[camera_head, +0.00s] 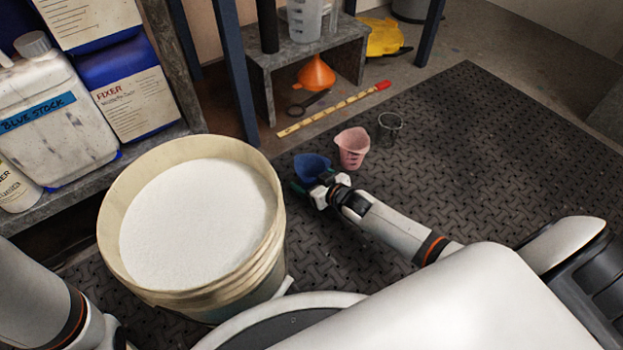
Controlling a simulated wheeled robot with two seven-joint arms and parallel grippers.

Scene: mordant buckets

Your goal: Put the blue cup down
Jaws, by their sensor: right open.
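The blue cup (311,165) is at the far end of my right arm, low at the mat beside the bucket. My right gripper (320,186) is open, with its fingers at the near side of the cup. The gripper hides the cup's lower part, so I cannot tell whether the fingers touch it or how its base meets the mat. A pink cup (352,148) stands just right of the blue cup, and a clear grey cup (389,128) stands beyond that. My left arm shows at the lower left, but its gripper is not visible.
A large cream bucket (284,250) of white powder stands left of my right gripper. Shelves with jugs (55,125) are at the left. A yellow ruler (330,112), an orange funnel (315,75) and a grey stool (345,50) lie behind. The dark mat (490,150) is clear to the right.

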